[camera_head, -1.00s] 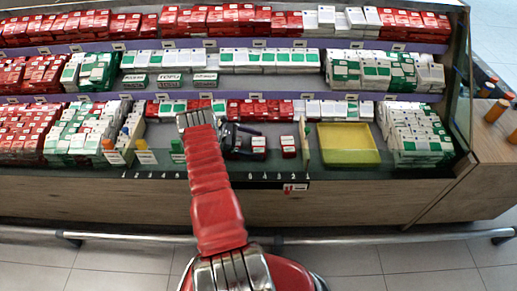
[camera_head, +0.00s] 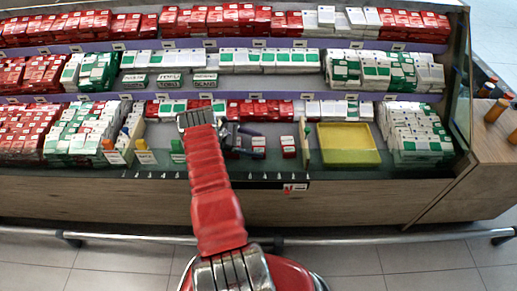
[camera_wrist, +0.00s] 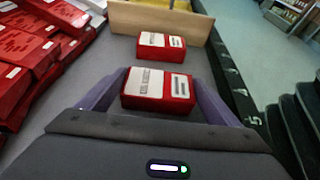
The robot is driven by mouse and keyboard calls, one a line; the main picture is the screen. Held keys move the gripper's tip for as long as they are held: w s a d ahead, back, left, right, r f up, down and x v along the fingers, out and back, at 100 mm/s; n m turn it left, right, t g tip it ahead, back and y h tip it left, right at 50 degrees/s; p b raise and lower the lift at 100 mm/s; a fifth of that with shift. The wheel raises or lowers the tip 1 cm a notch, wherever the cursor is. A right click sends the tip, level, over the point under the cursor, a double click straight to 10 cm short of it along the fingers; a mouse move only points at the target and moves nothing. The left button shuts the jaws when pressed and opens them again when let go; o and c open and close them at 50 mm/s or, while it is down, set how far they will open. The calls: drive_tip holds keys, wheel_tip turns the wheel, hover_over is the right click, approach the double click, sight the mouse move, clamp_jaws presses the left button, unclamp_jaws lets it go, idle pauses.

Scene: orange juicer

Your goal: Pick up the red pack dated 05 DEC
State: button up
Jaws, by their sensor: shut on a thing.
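A red pack with white label panels (camera_wrist: 158,90) sits between the two purple fingers of my gripper (camera_wrist: 158,80) in the wrist view. My gripper is shut on it from both sides. The print on its labels is too small to read, so I cannot tell its date. In the head view this pack (camera_head: 258,147) is on the dark counter strip, just right of my gripper (camera_head: 250,138), which is partly hidden by my red arm. I cannot tell whether the pack is lifted. A second, similar red pack (camera_wrist: 161,47) stands just beyond it, also seen in the head view (camera_head: 288,147).
A wooden divider (camera_wrist: 160,20) stands past the second pack, with a yellow tray (camera_head: 348,155) behind it. Stacked red packs (camera_wrist: 38,50) lie close on the left in the wrist view. A dark front edge with numbers (camera_wrist: 235,85) runs along the right.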

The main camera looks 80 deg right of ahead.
sight(256, 145)
drive_tip(key=shift+c, duration=1.1)
wheel_tip(256, 145, up, 10)
